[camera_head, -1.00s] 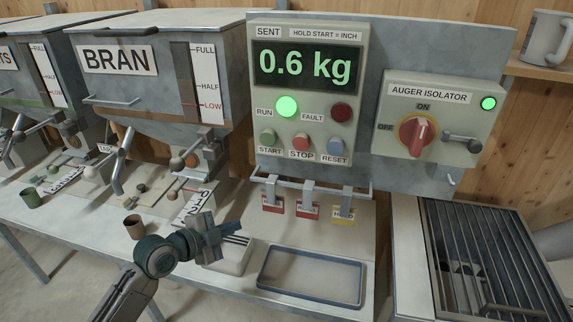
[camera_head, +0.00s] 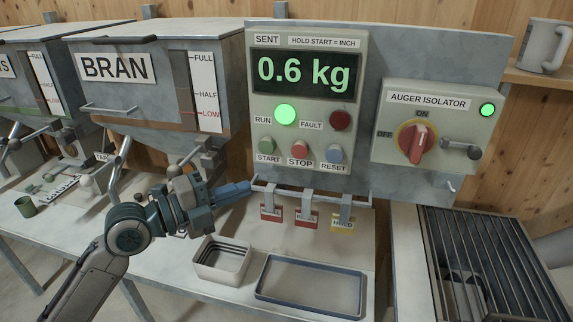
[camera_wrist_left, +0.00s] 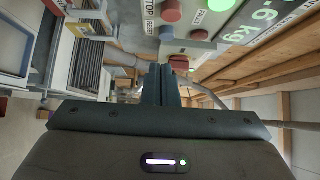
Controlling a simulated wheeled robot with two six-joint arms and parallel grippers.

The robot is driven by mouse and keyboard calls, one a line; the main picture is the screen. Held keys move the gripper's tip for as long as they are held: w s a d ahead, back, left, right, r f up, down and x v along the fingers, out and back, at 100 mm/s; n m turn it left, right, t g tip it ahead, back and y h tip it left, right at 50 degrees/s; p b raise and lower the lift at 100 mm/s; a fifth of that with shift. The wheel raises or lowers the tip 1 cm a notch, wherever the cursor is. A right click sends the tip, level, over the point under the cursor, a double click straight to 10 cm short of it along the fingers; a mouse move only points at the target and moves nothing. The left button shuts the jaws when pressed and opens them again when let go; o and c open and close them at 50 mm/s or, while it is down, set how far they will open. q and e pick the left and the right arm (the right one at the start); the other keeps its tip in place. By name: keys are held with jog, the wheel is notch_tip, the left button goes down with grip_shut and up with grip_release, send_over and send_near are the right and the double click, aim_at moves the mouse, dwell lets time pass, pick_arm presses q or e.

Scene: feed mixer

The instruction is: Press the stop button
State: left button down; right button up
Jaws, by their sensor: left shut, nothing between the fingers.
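The red stop button (camera_head: 300,149) is on the control panel (camera_head: 270,105), between the green start button (camera_head: 267,146) and the blue-grey reset button (camera_head: 334,153). My left gripper (camera_head: 248,187) is shut and empty. It is below and left of the stop button, apart from it, near the tag rail. In the left wrist view the shut fingers (camera_wrist_left: 161,85) point towards the panel, and the stop button (camera_wrist_left: 171,11) shows near the top edge beside its label. My right gripper is not in view.
Tags (camera_head: 306,217) hang from a rail (camera_head: 310,191) under the panel. An open-topped box (camera_head: 222,274) and a blue-rimmed tray (camera_head: 262,270) stand on the bench below. The auger isolator (camera_head: 430,120) is at the right, the bran hopper (camera_head: 150,105) at the left.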

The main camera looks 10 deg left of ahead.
pick_arm(q)
jog(key=x, duration=0.2)
jog(key=p, duration=0.7)
send_near(300, 150)
jog(key=shift+w+d+f, duration=1.15)
jog(key=shift+w+d, duration=0.9)
jog(key=shift+d, duration=0.45)
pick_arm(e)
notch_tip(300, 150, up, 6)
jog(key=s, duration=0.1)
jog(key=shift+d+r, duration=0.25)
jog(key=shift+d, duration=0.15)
